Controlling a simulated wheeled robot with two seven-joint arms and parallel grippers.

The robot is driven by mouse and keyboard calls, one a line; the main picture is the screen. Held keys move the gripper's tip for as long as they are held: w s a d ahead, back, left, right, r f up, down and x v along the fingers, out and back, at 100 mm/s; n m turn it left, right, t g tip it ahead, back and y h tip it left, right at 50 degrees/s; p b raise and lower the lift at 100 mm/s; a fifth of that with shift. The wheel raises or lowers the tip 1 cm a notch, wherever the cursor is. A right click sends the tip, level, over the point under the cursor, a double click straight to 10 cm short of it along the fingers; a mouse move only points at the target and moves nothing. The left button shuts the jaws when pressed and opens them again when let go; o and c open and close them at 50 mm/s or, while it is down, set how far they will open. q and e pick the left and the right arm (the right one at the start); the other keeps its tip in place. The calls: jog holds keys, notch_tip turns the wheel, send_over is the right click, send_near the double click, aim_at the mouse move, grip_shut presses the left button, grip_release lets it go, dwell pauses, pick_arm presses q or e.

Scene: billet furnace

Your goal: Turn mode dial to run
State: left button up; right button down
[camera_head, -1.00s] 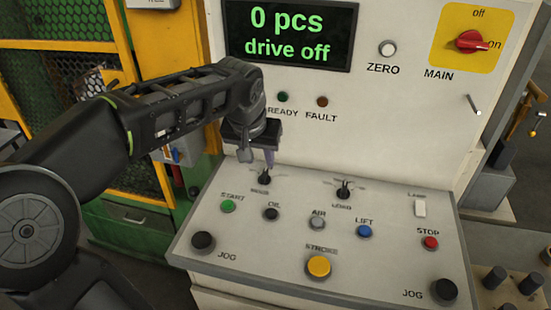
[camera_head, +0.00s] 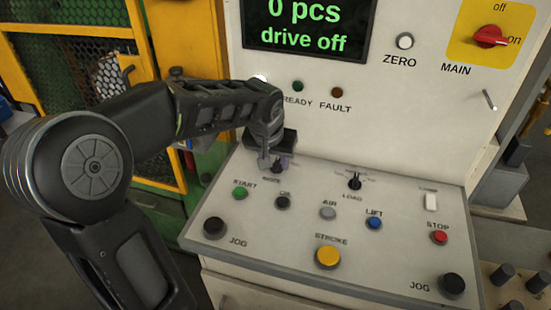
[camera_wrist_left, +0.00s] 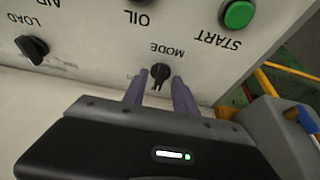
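The mode dial (camera_head: 277,168) is a small black knob at the upper left of the sloped white panel (camera_head: 300,220), partly hidden by my left gripper in the head view. In the left wrist view the dial (camera_wrist_left: 160,72) shows below the upside-down word MODE. My left gripper (camera_head: 271,163) is over the dial. In the left wrist view its two purple-grey fingers (camera_wrist_left: 159,88) stand apart, one on each side of the dial's lower part. I cannot tell whether they touch it. The dial's setting marks are too small to read. My right gripper is not in view.
The green START button (camera_head: 240,193) and dark OIL button (camera_head: 283,202) are close below the dial. The load dial (camera_head: 355,181) is to the right. The upright panel behind carries a display (camera_head: 306,28) reading "0 pcs, drive off". The red MAIN switch (camera_head: 490,37) points to on.

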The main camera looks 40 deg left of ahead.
pick_arm(q)
jog(key=shift+f, duration=0.1)
jog(key=shift+c, duration=0.5)
grip_shut()
